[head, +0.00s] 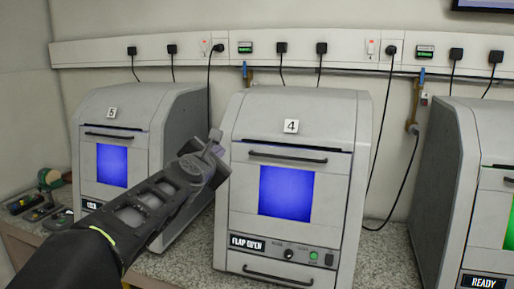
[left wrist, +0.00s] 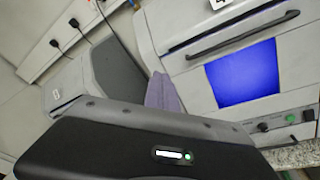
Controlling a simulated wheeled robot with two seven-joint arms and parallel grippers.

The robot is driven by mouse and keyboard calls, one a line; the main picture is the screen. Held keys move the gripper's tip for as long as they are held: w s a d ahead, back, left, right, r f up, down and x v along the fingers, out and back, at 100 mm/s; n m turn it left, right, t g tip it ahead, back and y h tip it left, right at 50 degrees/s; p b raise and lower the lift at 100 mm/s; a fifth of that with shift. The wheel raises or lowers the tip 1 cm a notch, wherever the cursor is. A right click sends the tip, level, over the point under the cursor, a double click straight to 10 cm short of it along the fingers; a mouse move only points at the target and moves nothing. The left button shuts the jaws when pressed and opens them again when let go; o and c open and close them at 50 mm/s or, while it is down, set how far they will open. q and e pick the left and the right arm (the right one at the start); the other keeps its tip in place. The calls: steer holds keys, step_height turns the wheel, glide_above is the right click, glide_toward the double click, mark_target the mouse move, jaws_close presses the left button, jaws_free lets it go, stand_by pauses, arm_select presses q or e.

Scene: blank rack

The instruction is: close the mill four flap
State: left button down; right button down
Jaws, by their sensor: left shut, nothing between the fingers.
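Mill four (head: 334,120) is a grey box-shaped machine with a "4" label, in the middle of the head view. Its front flap (head: 240,190) has a dark bar handle (head: 288,157) and a blue window; a dark gap shows along its top edge. The display (head: 247,243) reads "FLAP OPEN". My left gripper (head: 217,143) is shut and empty, just left of the flap's upper left side in the picture; I cannot tell whether it touches. In the left wrist view, its fingers (left wrist: 163,92) appear left of the flap (left wrist: 202,92) and handle (left wrist: 243,35). My right gripper is out of view.
Mill five (head: 165,110) stands to the left, close behind my left arm. Another mill (head: 455,190) showing "READY" stands to the right. Cords hang from the wall rail (head: 290,62). Small tools (head: 45,195) lie at the counter's left end.

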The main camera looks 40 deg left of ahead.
mark_target(257, 146)
arm_select(q)
steer(key=d+m+h, duration=0.1)
steer(key=m, duration=0.3)
steer(key=w+d+m+h, duration=0.1)
steer(key=d+m, duration=0.1)
steer(key=m, duration=0.1)
steer(key=d+m+h, duration=0.1)
steer(key=d+m, duration=0.1)
steer(key=m, duration=0.2)
steer(key=shift+w+d+m+t, duration=0.15)
steer(key=shift+w+m+t, duration=0.15)
steer(key=shift+w+t, duration=0.1)
steer(key=p+x, duration=0.4)
steer(key=x, duration=0.9)
steer(key=shift+w, duration=0.2)
steer(key=shift+w+a+f, duration=0.1)
steer(key=shift+w+a, duration=0.2)
